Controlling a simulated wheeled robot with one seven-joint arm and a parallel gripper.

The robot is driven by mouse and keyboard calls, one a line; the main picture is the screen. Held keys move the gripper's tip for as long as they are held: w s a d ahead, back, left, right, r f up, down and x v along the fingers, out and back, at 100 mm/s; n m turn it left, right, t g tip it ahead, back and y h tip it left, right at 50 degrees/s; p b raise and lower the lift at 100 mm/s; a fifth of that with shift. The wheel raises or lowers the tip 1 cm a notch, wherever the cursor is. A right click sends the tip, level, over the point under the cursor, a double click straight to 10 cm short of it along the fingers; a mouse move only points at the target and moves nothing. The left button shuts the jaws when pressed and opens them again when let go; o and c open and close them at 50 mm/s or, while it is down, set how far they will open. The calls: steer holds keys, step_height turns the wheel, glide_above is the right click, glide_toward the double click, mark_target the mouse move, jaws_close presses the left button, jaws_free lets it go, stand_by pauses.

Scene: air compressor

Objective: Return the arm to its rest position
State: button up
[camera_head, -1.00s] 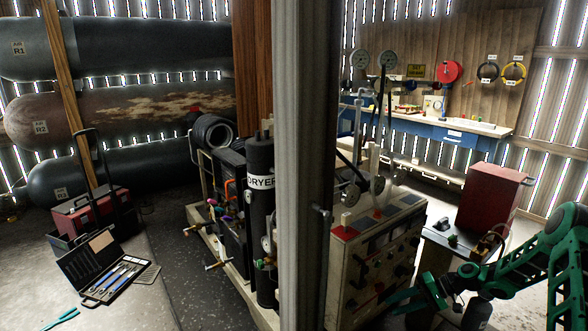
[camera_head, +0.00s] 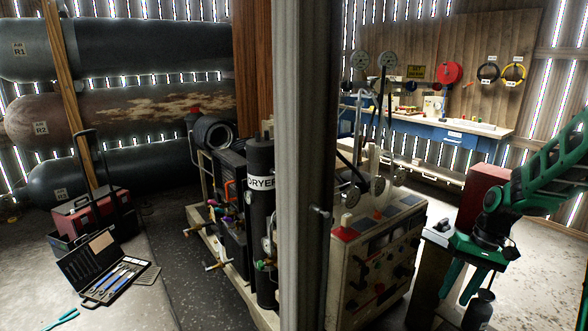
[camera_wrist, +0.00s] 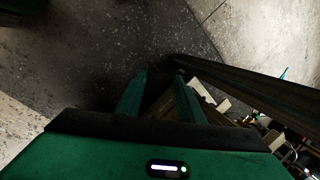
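My green arm (camera_head: 549,170) comes in from the right edge of the head view and is bent. My gripper (camera_head: 459,296) hangs from it at the lower right, with its fingers pointing down. Dark floor shows past the fingertips.
The red box (camera_head: 484,190) is partly hidden behind my arm. An open tool case (camera_head: 105,272) lies at left.

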steer(key=s+r+m+h, duration=0.1)
steer(key=s+r, duration=0.2)
steer(key=s, duration=0.6)
steer(key=s+r+m+h, duration=0.1)
steer(key=s+r, duration=0.3)
steer(key=s, duration=0.5)
steer(key=s+r+m, duration=0.1)
steer(key=s+r, duration=0.3)
steer(key=s, duration=0.5)
steer(key=shift+s+a+m+t+h, duration=0.15)
steer(key=shift+a+m+t+h, duration=0.15)
steer(key=shift+a+t+h, duration=0.1)
steer(key=shift+w+f, duration=0.2)
steer(key=shift+w, duration=0.45)
steer(key=shift+c, duration=0.4)
